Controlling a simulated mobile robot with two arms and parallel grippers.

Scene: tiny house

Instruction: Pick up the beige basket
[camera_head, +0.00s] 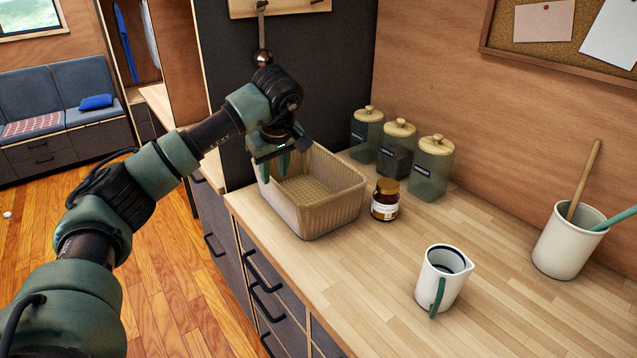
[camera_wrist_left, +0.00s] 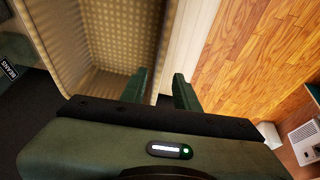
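The beige basket (camera_head: 335,200) is an empty, ribbed, rectangular bin standing upright on the wooden counter. My left gripper (camera_head: 274,165) points down at the basket's left end, with its fingers at the rim. In the left wrist view the basket (camera_wrist_left: 105,40) fills the upper left. There the two green fingers of my left gripper (camera_wrist_left: 161,90) are apart, one on the basket's inner side and one on its outer side, with the wall's rim between them. Whether either finger touches the wall cannot be told. My right gripper is in neither view.
A white jug (camera_head: 442,278) and a utensil crock (camera_head: 567,243) are farther right. The counter (camera_head: 350,275) is clear in front.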

